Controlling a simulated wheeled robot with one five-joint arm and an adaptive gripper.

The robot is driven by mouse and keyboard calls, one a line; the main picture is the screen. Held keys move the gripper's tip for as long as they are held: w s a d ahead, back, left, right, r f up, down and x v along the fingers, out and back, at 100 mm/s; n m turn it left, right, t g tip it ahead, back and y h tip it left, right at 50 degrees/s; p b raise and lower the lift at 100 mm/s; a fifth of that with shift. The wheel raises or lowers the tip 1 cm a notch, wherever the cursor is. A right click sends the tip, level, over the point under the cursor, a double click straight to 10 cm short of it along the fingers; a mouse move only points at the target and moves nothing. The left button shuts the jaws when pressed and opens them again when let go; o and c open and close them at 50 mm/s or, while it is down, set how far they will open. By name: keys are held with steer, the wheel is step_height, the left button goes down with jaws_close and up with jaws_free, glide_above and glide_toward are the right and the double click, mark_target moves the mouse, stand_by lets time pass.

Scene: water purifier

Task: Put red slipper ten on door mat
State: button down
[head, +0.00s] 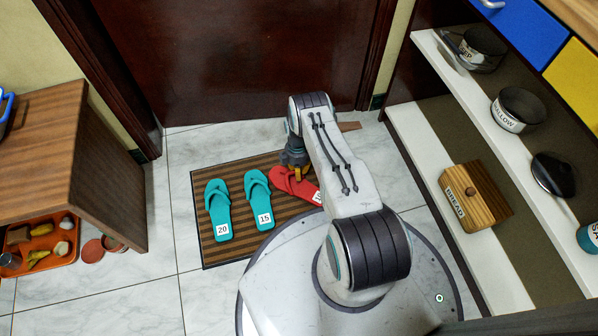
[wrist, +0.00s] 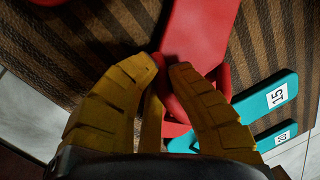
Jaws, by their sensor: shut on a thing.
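The red slipper (head: 286,183) is over the right part of the brown striped door mat (head: 290,211). Its number label is mostly hidden by my arm. My gripper (head: 297,172) points down at it, with its yellow fingers closed on the slipper's strap area. The wrist view shows the fingertips (wrist: 167,64) close together around the red strap, with the red sole (wrist: 198,35) extending beyond. I cannot tell whether the sole touches the mat. Another red piece (wrist: 47,2) shows at the wrist view's top left edge, too cropped to identify.
Teal slippers labelled 20 (head: 218,206) and 15 (head: 257,194) lie on the mat's left and middle. A wooden cabinet (head: 75,165) stands left, white shelves (head: 425,150) right, and a dark door (head: 235,60) behind.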

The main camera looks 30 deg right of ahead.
steer(key=c, duration=1.3)
jaws_free()
steer(key=shift+o, duration=0.2)
steer(key=a+r+m+t+p, duration=0.2)
steer(key=r+p, duration=0.8)
steer(key=r, duration=2)
steer(key=a+r+m+p, duration=0.3)
steer(key=r+p, duration=0.6)
steer(key=r, duration=2.1)
steer(key=s+a+r+m+t+p, duration=0.15)
steer(key=s+r+p, duration=0.4)
steer(key=r, duration=0.55)
steer(key=s+a+r+m+p, duration=0.2)
steer(key=s+r+p, duration=0.35)
steer(key=r, duration=0.65)
steer(key=s+a+r+m+t+p, duration=0.1)
steer(key=s+a+r+m+p, duration=0.1)
steer(key=s+r+p, duration=1)
step_height(320, 180, up, 2)
steer(key=shift+s+a+r+m, duration=0.25)
steer(key=shift+s+m, duration=0.5)
steer(key=shift+s, duration=0.4)
